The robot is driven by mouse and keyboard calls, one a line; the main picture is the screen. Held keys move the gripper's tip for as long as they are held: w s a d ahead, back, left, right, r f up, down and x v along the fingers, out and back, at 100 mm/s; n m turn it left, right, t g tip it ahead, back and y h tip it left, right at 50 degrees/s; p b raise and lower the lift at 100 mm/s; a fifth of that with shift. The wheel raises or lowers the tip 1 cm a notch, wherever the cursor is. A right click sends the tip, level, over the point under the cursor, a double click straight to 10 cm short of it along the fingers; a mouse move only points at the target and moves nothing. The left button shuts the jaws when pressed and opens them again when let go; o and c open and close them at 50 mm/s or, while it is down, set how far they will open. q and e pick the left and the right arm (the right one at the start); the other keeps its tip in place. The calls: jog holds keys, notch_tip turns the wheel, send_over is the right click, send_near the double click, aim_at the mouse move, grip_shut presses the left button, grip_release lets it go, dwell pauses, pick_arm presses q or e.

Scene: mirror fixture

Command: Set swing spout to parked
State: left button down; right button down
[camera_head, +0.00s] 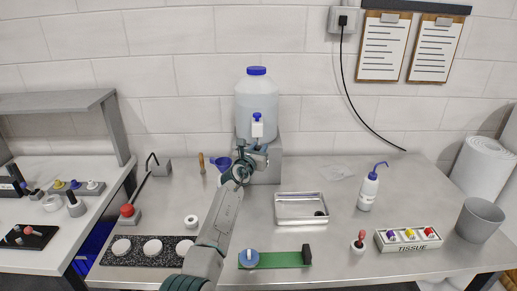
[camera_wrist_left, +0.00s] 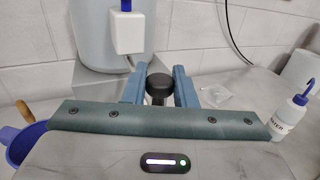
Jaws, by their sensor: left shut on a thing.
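A large clear jug (camera_head: 257,97) with a blue cap stands on a grey block at the back. Its white tap (camera_head: 257,129) with a blue knob faces me and also shows in the left wrist view (camera_wrist_left: 127,33). My left gripper (camera_head: 256,158) is just below the tap. In the left wrist view its blue fingers (camera_wrist_left: 159,85) are shut on a black round knob (camera_wrist_left: 158,90), which appears to be the swing spout's grip. The spout's own arm is hidden behind the gripper, and I cannot tell its angle. My right gripper is not in view.
A metal tray (camera_head: 300,222), wash bottle (camera_head: 369,188), button box (camera_head: 408,246) and grey bin (camera_head: 480,220) stand to the right. A red-knobbed lever (camera_head: 127,210) is at the left.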

pick_arm(q)
jog(key=shift+a+r, duration=0.1)
jog(key=shift+r, duration=0.05)
jog(key=c, duration=1.3)
grip_release()
jog(key=shift+a, duration=0.1)
jog(key=shift+o, duration=0.2)
jog(key=shift+s+p, duration=0.3)
jog(key=shift+s, duration=0.1)
jog(key=v, duration=1)
jog(key=shift+a, duration=0.2)
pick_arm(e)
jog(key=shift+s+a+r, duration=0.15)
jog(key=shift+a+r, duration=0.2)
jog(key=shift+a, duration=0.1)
